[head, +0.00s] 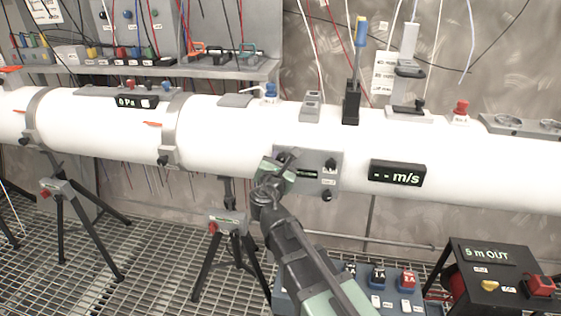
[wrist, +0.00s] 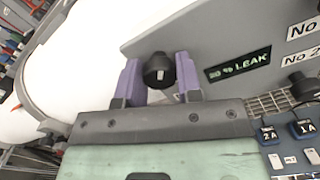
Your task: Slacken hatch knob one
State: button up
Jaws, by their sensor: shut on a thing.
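The grey hatch plate (head: 318,159) is on the front of the white pipe, and it fills the upper right of the wrist view (wrist: 225,38). My gripper (head: 284,161) is at the plate's left part. In the wrist view its purple fingers (wrist: 160,78) are shut on a black round knob (wrist: 159,69), one finger on each side. The knob has a pale mark on its face. Another black knob (wrist: 305,86) is at the right, below a label reading "No 2". A label above it is cut off after "No". No number shows beside the held knob.
A "% LEAK" display (wrist: 240,65) is right of the held knob. The white pipe (head: 235,135) runs across on tripods (head: 75,215). A blue switch box (head: 375,280) and a black "5 m OUT" box (head: 485,270) stand below, right of my arm.

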jog(key=o, duration=0.9)
jog(key=shift+o, duration=0.2)
jog(key=s+a, duration=0.1)
jog(key=s, duration=0.9)
jog(key=shift+s+a, duration=0.35)
jog(key=shift+a, duration=0.05)
